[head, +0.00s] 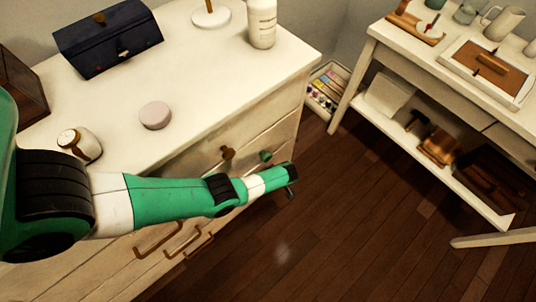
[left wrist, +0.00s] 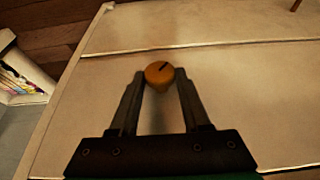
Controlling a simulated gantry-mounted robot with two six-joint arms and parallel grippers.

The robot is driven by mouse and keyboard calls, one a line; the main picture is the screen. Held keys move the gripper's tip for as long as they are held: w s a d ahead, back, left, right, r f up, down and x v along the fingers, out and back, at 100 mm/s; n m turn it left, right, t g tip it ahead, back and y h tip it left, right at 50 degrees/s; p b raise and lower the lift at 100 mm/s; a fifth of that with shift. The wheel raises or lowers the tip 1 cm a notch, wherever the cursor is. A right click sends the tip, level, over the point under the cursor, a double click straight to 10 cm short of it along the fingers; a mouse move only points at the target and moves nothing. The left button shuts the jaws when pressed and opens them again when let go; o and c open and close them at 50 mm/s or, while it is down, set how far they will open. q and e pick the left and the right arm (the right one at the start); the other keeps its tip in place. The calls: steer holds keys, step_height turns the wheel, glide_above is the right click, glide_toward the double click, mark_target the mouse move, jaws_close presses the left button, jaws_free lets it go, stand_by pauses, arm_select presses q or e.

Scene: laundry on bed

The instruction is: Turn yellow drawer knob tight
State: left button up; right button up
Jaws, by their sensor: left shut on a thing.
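The yellow-orange drawer knob (left wrist: 158,74) shows in the left wrist view, round with a dark slot mark on its face, against a cream drawer front (left wrist: 225,90). My left gripper (left wrist: 160,80) is shut on it, one fingertip at each side. Whether the knob is tight cannot be told. My right gripper is not in view.
A brown knob (head: 227,153) and a green knob (head: 265,155) sit on the dresser front near my left arm. Bronze handles (head: 158,241) are lower left. A crate of paints (head: 327,88) stands beside the dresser. A white table (head: 440,75) is at right, with open floor between.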

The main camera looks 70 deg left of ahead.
arm_select(q)
jaws_close()
steer(key=shift+w+f+g+b, duration=0.15)
steer(key=shift+f+g+b, duration=0.15)
steer(key=shift+b, duration=0.55)
steer(key=shift+r+g, duration=0.2)
steer(key=shift+g, duration=0.2)
steer(key=o, duration=1)
jaws_free()
steer(key=shift+o, duration=0.2)
steer(key=shift+r, duration=0.1)
steer(key=p+v, duration=0.7)
steer(key=v, duration=0.4)
steer(key=shift+r+p, duration=0.3)
steer(key=shift+r, duration=0.05)
